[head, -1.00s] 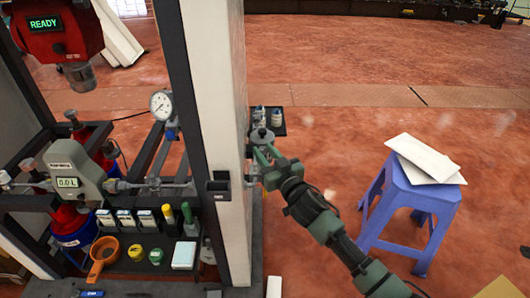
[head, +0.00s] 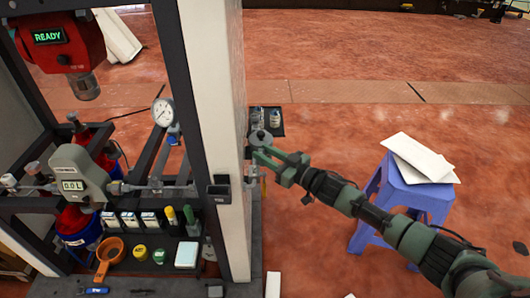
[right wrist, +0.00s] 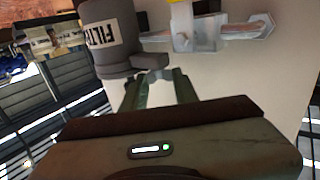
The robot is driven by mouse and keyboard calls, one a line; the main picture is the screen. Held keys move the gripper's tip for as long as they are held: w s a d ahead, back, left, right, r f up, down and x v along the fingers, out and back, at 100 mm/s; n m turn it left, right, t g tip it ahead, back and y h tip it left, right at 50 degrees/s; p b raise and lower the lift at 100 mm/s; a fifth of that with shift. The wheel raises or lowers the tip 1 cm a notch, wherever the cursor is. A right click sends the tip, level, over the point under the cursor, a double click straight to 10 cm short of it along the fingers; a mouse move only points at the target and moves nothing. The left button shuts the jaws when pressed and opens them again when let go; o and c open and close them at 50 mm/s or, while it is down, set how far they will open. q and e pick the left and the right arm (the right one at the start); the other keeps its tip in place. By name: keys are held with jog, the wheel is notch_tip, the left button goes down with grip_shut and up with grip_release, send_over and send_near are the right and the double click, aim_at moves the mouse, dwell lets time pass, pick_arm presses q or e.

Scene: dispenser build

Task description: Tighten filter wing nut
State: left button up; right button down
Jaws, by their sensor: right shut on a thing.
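The grey filter housing (right wrist: 108,38), with "FILT" readable on its white label, fills the upper left of the right wrist view. A small grey wing nut (right wrist: 150,61) sits at its lower end, at my fingertips. In the head view the filter's round grey top (head: 261,137) shows at the right side of the white panel. My right gripper (head: 262,157) is there, and in the right wrist view its green fingers (right wrist: 160,76) are shut on the wing nut. The fingertips partly hide the nut. My left gripper is in neither view.
The white panel (head: 217,120) stands directly left of my right gripper. A small dark shelf with bottles (head: 274,117) is just behind. A clear fitting (right wrist: 195,32) is near the filter.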

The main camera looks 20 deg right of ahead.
jog(key=shift+a, duration=0.1)
jog(key=c, duration=1.1)
grip_release()
jog(key=shift+r, duration=0.1)
